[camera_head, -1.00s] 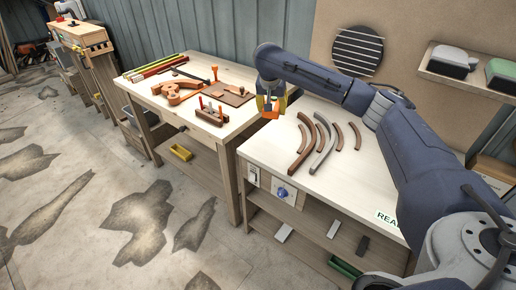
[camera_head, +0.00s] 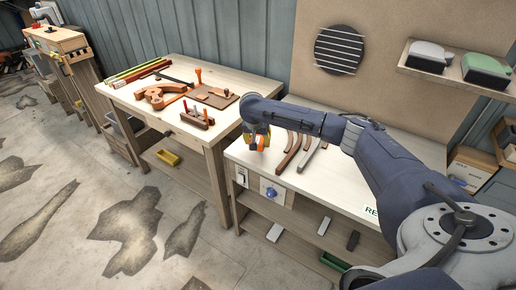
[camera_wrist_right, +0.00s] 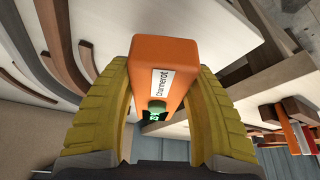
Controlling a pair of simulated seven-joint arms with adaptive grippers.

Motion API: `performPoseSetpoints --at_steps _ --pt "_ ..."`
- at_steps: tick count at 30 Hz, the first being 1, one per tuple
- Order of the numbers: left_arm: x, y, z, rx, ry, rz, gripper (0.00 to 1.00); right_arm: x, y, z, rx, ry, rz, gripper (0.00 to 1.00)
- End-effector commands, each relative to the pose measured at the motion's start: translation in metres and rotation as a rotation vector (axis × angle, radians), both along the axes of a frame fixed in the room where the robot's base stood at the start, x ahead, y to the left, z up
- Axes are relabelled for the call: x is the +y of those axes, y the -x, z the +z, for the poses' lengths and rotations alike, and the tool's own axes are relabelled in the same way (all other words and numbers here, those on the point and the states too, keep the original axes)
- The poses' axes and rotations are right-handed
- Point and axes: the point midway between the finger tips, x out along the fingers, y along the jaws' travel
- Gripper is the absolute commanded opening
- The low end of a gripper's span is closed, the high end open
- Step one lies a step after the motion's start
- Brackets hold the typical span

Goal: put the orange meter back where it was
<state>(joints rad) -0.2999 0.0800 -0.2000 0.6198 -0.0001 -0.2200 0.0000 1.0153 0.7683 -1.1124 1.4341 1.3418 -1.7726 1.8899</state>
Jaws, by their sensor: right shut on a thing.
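The orange meter (camera_wrist_right: 165,75) is a box with a white label, a green button and a small dark display with green digits. My right gripper (camera_wrist_right: 163,95) is shut on it, with a yellow finger on each side. In the head view my right gripper (camera_head: 256,139) holds the meter (camera_head: 260,144) over the front left part of the right-hand bench (camera_head: 245,155), close to the gap between the two benches. I cannot tell its exact height above the bench top. My left gripper is not in view.
Several curved strips (camera_head: 297,150) lie on the right-hand bench beside my gripper, partly hidden by my arm. The left-hand bench (camera_head: 225,125) holds clamps, tools and coloured rods. A round striped disc (camera_head: 338,50) hangs on the back board. A shelf with two devices is at upper right.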

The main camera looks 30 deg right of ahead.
Motion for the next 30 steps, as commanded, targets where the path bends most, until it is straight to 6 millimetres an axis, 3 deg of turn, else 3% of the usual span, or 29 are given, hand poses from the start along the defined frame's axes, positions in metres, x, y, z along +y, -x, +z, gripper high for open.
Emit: performPoseSetpoints --at_steps 12,27,28,30 --pt "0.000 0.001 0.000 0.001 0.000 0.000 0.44 -0.001 0.000 -0.040 0.000 0.001 0.000 0.24" --pt "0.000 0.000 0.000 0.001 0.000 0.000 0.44 0.000 0.000 -0.046 -0.001 0.001 0.000 0.24" --pt "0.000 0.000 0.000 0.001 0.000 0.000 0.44 0.000 0.000 -0.047 0.000 0.000 0.001 0.57" --pt "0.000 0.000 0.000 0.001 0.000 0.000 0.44 0.000 0.000 -0.046 0.000 0.000 0.001 0.65"
